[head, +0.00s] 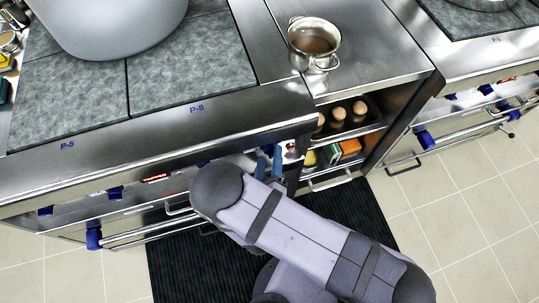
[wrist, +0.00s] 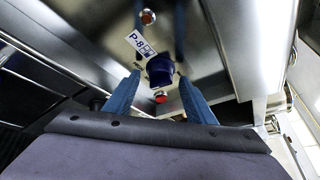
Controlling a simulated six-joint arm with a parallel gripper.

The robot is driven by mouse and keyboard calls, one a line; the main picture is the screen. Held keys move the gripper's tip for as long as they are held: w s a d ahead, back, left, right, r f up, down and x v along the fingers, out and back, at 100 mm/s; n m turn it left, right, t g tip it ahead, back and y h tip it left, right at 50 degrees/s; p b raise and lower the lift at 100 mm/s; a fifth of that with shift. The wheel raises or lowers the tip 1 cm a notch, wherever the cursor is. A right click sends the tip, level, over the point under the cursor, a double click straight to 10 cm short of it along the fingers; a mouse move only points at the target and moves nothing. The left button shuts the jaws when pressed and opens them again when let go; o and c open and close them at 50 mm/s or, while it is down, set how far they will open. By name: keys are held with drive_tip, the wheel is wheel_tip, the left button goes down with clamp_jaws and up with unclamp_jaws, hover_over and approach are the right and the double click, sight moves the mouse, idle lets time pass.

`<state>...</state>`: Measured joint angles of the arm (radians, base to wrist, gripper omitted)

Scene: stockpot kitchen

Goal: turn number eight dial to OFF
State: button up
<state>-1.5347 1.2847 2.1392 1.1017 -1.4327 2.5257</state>
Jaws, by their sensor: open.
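The number eight dial is a dark blue knob (wrist: 160,69) on the steel front panel, beside a white P-8 label (wrist: 141,44) in the wrist view. My gripper (wrist: 158,76) is open, with one blue fingertip on each side of the dial. I cannot tell whether either finger touches it. In the head view my gripper (head: 269,164) is at the right end of the stove front, and the dial itself is hidden there. The dial's pointer marking is too small to read.
A red button (wrist: 160,96) sits close to the dial. The stove top (head: 190,75) carries a large grey pot (head: 110,20). A small steel pot (head: 314,45) stands on the counter to the right, above shelves with eggs (head: 338,114). A handle rail (head: 150,232) runs along the stove front.

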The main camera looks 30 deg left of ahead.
drive_tip(key=shift+w+a+f, duration=0.15)
drive_tip(key=shift+w+a, duration=0.05)
drive_tip(key=shift+w, duration=0.25)
drive_tip(key=c, duration=1)
drive_tip(key=shift+f+b, duration=0.1)
drive_tip(key=shift+b, duration=0.2)
